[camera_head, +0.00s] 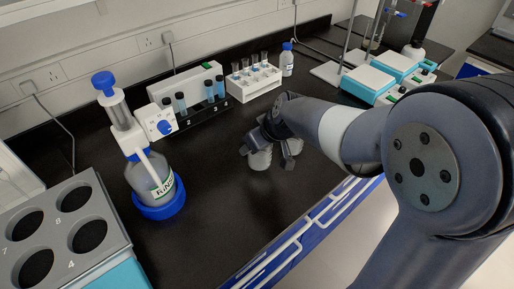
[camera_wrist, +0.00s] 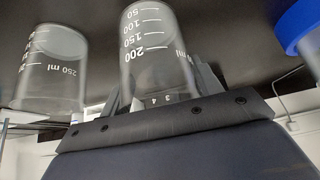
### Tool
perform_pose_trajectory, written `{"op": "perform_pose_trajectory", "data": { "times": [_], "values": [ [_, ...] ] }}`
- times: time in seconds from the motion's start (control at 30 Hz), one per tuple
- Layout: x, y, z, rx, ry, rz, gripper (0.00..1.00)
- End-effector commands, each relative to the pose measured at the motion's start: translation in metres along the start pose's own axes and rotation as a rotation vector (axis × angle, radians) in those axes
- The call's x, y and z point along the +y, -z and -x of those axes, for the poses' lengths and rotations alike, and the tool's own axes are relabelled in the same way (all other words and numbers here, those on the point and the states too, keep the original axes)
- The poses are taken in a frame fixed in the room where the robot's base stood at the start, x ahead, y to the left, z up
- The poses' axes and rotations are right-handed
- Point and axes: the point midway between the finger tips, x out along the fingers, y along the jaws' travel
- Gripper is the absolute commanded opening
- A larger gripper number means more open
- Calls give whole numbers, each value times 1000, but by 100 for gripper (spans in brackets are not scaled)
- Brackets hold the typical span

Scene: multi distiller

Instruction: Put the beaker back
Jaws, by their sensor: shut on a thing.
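My gripper (camera_head: 270,132) is low over the black bench in the head view. It is shut on a clear glass beaker (camera_head: 260,159). In the wrist view this beaker (camera_wrist: 158,45) sits between the two fingers, with white marks from 50 to 200 showing. A second clear beaker (camera_head: 294,147) stands just right of the held one in the head view. It shows at the left of the wrist view (camera_wrist: 50,75), marked 250 ml, apart from the held beaker. My gripper and arm hide parts of both beakers. I cannot tell whether the held beaker touches the bench.
A rinse bottle with a blue base (camera_head: 158,192) stands left. Behind are a dark vial rack (camera_head: 205,112), a white tube rack (camera_head: 253,84) and a small bottle (camera_head: 287,62). White-and-teal devices (camera_head: 370,82) stand back right. Bare bench (camera_head: 215,200) lies between bottle and beakers.

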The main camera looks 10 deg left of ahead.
Motion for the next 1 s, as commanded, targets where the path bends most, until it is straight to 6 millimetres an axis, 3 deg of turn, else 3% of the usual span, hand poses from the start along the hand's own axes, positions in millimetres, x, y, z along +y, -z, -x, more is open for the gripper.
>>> {"op": "perform_pose_trajectory", "data": {
  "times": [0.13,0.53,0.57,0.8,1.0],
  "values": [
    [0,-11,-17,-1,0,-1,31],
    [0,-13,-21,1,-1,0,31],
    [0,-13,-20,0,0,0,63],
    [0,-12,-20,0,0,0,82],
    [0,-12,-19,-1,0,0,82]
  ]
}}
